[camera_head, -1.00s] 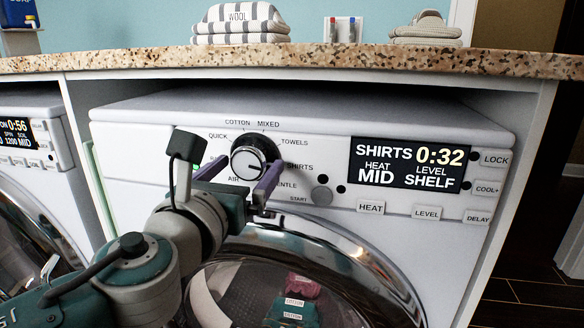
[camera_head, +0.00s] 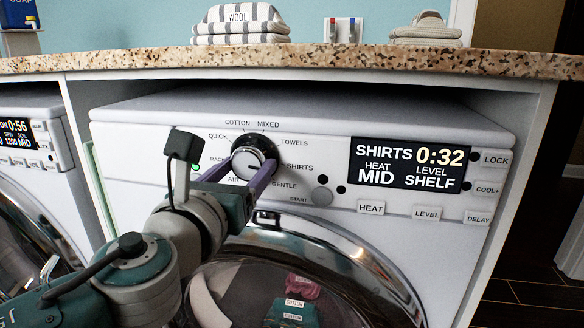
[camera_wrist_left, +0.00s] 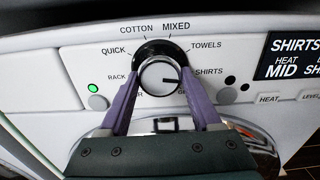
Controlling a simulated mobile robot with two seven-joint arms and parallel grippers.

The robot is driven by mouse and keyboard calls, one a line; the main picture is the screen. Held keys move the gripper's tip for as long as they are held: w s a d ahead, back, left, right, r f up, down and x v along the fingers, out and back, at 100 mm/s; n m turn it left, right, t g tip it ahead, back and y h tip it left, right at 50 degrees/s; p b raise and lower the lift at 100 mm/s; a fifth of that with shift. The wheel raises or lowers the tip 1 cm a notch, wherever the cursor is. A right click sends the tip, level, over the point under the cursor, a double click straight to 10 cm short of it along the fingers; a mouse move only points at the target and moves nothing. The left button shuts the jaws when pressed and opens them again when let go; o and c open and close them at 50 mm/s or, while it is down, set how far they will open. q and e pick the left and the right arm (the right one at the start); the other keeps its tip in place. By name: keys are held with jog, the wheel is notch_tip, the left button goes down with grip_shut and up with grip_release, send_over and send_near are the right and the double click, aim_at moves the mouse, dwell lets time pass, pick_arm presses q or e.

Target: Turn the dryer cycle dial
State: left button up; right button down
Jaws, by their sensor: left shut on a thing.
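The dryer cycle dial (camera_head: 252,156) is a round knob with a black ring and silver face on the dryer's white front panel. It also shows in the left wrist view (camera_wrist_left: 160,78), its pointer mark toward the right, near SHIRTS. My left gripper (camera_head: 242,170) has its two purple fingers on either side of the dial, shut on it; in the left wrist view the fingers (camera_wrist_left: 160,92) flank the lower part of the knob. The dryer display (camera_head: 408,165) reads SHIRTS, 0:32, HEAT MID, LEVEL SHELF. My right gripper is out of view.
A granite counter (camera_head: 300,58) overhangs the dryer, with folded cloths (camera_head: 238,24) on it. The round glass door (camera_head: 300,270) is below the dial. A start button (camera_head: 321,196) is right of the dial. Another machine (camera_head: 35,140) stands at left.

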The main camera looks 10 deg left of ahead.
pick_arm(q)
jog(key=n+b, duration=0.1)
jog(key=n, duration=0.5)
jog(key=shift+d+b, duration=0.1)
jog(key=shift+b, duration=0.3)
jog(key=n+b, duration=0.1)
jog(key=n, duration=1)
jog(key=shift+r+n, duration=0.15)
jog(key=shift+n, duration=0.25)
jog(key=n, duration=0.5)
jog(key=shift+r, duration=0.1)
jog(key=shift+n, duration=0.4)
jog(key=o, duration=1.4)
jog(key=shift+s, duration=0.15)
